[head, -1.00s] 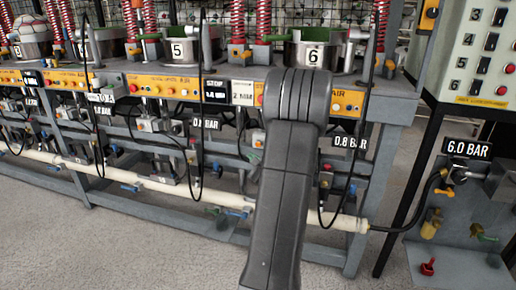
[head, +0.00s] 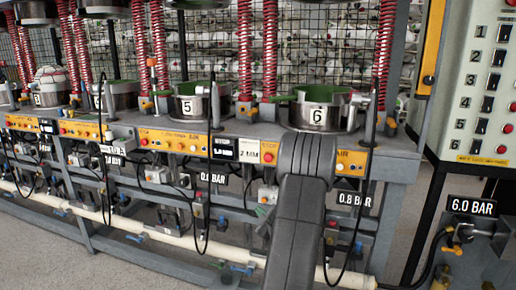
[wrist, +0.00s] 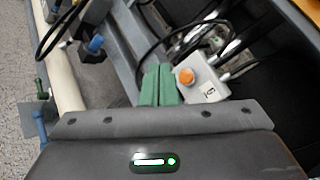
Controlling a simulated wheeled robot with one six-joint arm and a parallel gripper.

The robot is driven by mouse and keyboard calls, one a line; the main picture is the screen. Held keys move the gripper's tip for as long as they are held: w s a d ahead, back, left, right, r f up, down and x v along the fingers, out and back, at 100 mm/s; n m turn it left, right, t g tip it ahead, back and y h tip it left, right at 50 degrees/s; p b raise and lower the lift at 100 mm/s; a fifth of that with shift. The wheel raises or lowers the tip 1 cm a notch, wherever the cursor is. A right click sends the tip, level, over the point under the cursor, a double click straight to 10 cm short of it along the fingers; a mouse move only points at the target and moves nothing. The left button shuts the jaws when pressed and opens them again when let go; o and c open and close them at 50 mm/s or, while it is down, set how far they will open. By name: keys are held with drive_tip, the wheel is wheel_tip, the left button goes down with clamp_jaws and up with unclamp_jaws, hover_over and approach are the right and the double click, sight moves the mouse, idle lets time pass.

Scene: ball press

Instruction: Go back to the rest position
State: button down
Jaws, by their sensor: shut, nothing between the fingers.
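My gripper (wrist: 160,85) shows in the wrist view as two green fingers pressed together, with nothing between them. Just right of the fingertips is a grey box with an orange button (wrist: 186,77); I cannot tell whether they touch it. In the head view my own dark arm link stands in front of the press bench (head: 380,165), below pot 6 (head: 318,115). The gripper itself is not clearly visible there, as the arm hides much of that area.
Pot 5 (head: 187,108) stands left of pot 6, with red springs behind. A white pipe (head: 150,235) runs low along the bench. A numbered switch panel (head: 485,90) and a 6.0 BAR sign (head: 472,207) are at right. A blue valve (wrist: 95,45) shows in the wrist view.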

drive_tip(key=s, duration=0.1)
drive_tip(key=s+a+b, duration=0.1)
drive_tip(key=s, duration=0.1)
drive_tip(key=s+b, duration=0.1)
drive_tip(key=s, duration=0.1)
drive_tip(key=shift+s+a, duration=0.1)
drive_tip(key=shift+a, duration=0.25)
drive_tip(key=w+d, duration=0.2)
drive_tip(key=w, duration=0.4)
drive_tip(key=shift+f, duration=0.3)
drive_tip(key=shift+b, duration=0.6)
